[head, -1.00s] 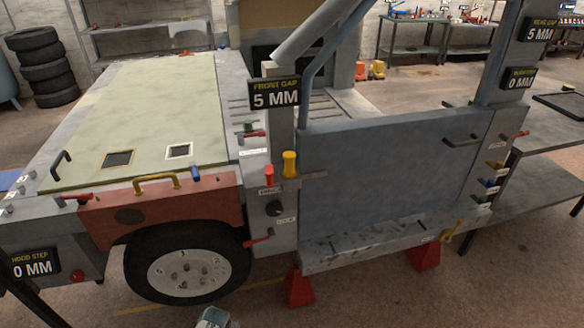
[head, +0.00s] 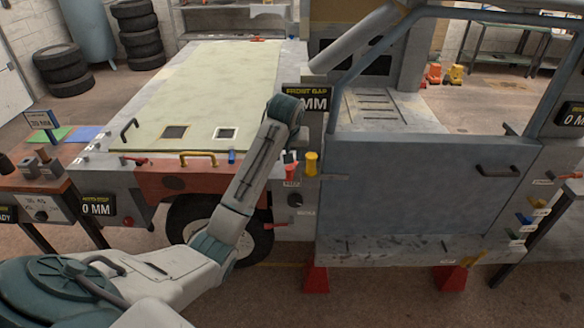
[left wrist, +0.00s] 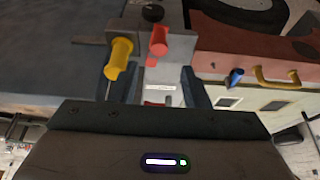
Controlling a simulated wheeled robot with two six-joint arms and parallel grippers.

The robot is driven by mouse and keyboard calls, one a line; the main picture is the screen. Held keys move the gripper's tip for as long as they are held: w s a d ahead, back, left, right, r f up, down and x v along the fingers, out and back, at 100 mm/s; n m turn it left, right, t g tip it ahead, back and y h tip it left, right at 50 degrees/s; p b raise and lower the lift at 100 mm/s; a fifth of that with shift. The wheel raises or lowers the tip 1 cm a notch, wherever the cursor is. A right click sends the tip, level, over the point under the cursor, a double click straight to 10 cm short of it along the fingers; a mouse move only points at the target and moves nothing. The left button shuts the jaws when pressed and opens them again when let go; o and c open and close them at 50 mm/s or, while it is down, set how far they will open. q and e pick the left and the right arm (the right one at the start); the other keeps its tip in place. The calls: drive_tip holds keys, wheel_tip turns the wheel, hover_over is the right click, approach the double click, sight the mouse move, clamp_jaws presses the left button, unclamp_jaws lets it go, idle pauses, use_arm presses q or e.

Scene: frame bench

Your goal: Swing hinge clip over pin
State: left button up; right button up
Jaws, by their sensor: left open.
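On the grey hinge pillar stand a red handle (head: 291,169) and a yellow handle (head: 311,163). In the left wrist view, the red handle (left wrist: 158,42) and yellow handle (left wrist: 118,58) appear beyond the fingers. Which part is the hinge clip and which the pin, I cannot tell. My left gripper (left wrist: 160,80) is open and empty, its fingers apart over the pillar near a small white label. In the head view my left arm reaches up to the pillar top and hides its fingers and part of the pillar. My right gripper is not in view.
The blue door (head: 425,190) is right of the pillar. The red fender (head: 180,182), with a yellow grab handle (head: 198,154) and blue peg (head: 232,156), is left. The front gap sign (head: 312,98) is partly covered by my arm. A bench with a control box (head: 40,207) stands at far left.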

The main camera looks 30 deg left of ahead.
sight(289, 168)
use_arm(q)
drive_tip(key=p+x, duration=0.3)
drive_tip(key=x, duration=0.5)
drive_tip(key=shift+w+f, duration=0.1)
drive_tip(key=shift+f, duration=0.1)
drive_tip(key=shift+w+a+f, duration=0.1)
drive_tip(key=shift+f, duration=0.35)
drive_tip(key=shift+c, duration=0.4)
